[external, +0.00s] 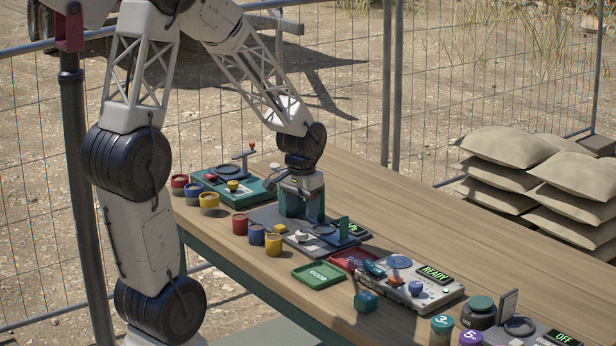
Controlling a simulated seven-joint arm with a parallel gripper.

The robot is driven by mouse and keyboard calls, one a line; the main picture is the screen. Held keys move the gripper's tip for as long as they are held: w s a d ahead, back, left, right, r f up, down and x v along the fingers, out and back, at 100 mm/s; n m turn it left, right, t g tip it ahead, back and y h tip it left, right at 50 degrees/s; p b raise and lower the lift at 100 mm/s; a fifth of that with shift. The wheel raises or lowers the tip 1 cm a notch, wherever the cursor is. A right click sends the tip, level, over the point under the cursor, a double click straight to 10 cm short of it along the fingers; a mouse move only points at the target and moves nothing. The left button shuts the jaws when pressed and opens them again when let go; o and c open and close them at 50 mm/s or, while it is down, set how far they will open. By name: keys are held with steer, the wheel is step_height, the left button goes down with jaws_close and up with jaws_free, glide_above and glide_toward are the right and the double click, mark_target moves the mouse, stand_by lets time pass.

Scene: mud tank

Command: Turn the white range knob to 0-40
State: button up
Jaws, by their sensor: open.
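A small white knob (302,236) sits on the front part of the grey instrument panel (264,216) in the middle of the table. I take it for the range knob; its pointer and scale marks are too small to read. My gripper (301,211) points down over the back of this panel, just behind the knob in the picture. It is open, and I see nothing held in it. It appears apart from the knob.
A yellow button (280,228) sits beside the knob. Colored cups (240,223) stand left of the panel. A green tray (319,276), a red tray (350,259) and a white READY device (417,290) lie in front and right. The table's back right is clear.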

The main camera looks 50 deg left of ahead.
mark_target(302, 233)
steer(key=shift+f, duration=3.2)
steer(key=shift+c, duration=0.4)
steer(key=c, duration=0.9)
steer(key=shift+o, duration=0.3)
